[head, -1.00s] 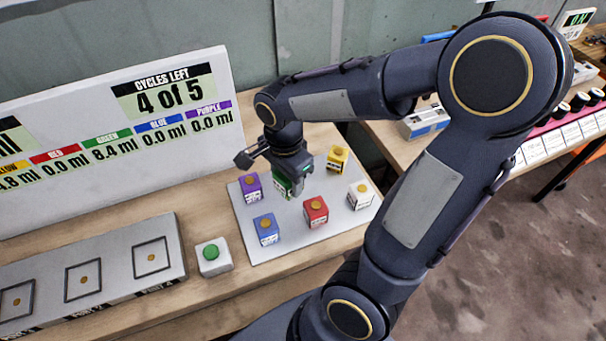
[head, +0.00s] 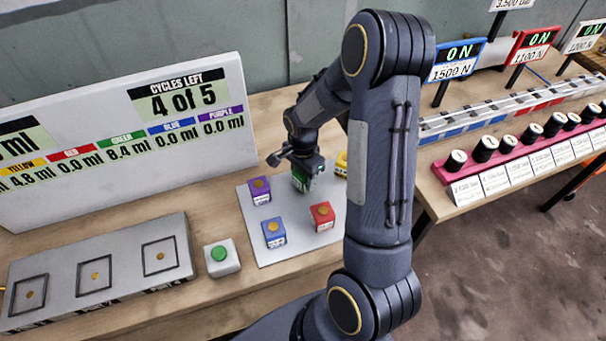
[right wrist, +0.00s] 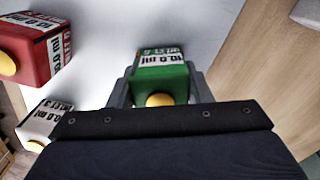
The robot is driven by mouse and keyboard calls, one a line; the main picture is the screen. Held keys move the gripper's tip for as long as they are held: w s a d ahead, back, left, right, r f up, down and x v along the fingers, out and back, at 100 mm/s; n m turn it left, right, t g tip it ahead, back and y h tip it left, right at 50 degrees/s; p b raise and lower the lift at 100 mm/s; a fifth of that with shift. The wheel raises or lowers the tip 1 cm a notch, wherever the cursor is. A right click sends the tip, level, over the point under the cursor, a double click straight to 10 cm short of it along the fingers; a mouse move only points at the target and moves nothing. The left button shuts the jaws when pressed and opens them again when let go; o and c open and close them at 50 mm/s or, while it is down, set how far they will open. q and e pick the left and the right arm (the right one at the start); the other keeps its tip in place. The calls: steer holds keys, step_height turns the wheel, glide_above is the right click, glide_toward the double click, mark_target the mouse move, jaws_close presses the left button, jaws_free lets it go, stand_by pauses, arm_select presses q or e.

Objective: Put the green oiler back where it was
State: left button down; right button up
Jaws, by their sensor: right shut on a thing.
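The green oiler (head: 301,182) is at the back of the pale mat (head: 262,248), between the purple and yellow oilers. My right gripper (head: 303,172) is over it from above, shut on it. In the right wrist view the green oiler (right wrist: 160,80) sits between the two fingers of my right gripper (right wrist: 158,88), its yellow knob toward the camera. Whether its base touches the mat I cannot tell. My left gripper is not in view.
Purple (head: 259,190), blue (head: 273,233), red (head: 322,216) and yellow (head: 341,163) oilers stand on the mat; a white one (right wrist: 42,122) shows in the wrist view. A green button (head: 219,253) and a grey port block (head: 100,275) are left. A display board (head: 130,130) stands behind.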

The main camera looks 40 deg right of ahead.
steer(key=shift+f, duration=0.2)
steer(key=o, duration=1)
steer(key=shift+r, duration=0.1)
steer(key=shift+o, duration=0.2)
